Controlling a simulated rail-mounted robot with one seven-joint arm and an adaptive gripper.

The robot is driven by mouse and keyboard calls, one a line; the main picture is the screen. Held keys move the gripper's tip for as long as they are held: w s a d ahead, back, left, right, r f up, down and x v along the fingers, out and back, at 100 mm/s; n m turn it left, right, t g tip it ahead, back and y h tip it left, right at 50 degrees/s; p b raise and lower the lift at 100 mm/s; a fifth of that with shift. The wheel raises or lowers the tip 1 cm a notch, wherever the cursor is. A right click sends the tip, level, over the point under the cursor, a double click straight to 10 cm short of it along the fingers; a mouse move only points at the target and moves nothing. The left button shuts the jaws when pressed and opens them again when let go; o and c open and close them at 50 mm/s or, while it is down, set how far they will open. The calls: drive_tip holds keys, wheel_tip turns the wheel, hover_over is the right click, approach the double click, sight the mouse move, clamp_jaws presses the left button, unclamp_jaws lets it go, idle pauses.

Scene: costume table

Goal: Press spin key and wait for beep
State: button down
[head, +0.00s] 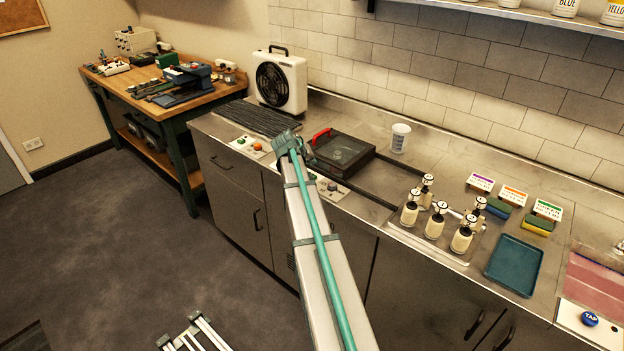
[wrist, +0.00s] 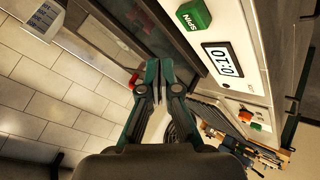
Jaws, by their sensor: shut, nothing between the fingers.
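The green spin key (wrist: 194,16), marked SPIN, sits on a pale panel (wrist: 237,22) in the wrist view. Beside it a small display (wrist: 222,61) seems to read 0:10. My gripper (wrist: 161,70) is shut and empty. In the picture its fingertips lie below and left of the key, with a gap between; I see no contact. In the head view my gripper (head: 287,143) is at the far end of my arm, over the counter's front edge near a dark lidded box (head: 345,153). My arm seems to hide the key there.
A panel with green and orange buttons (head: 252,147) lies left of my gripper. A fan (head: 280,82) and a white cup (head: 400,138) stand behind. Several bottles (head: 435,227) and a blue tray (head: 513,265) are at right on the steel counter.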

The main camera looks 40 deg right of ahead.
drive_tip(key=shift+f+b, duration=0.9)
drive_tip(key=shift+f, duration=0.9)
drive_tip(key=shift+f, duration=0.1)
drive_tip(key=shift+f+b, duration=0.35)
drive_tip(key=shift+b, duration=0.05)
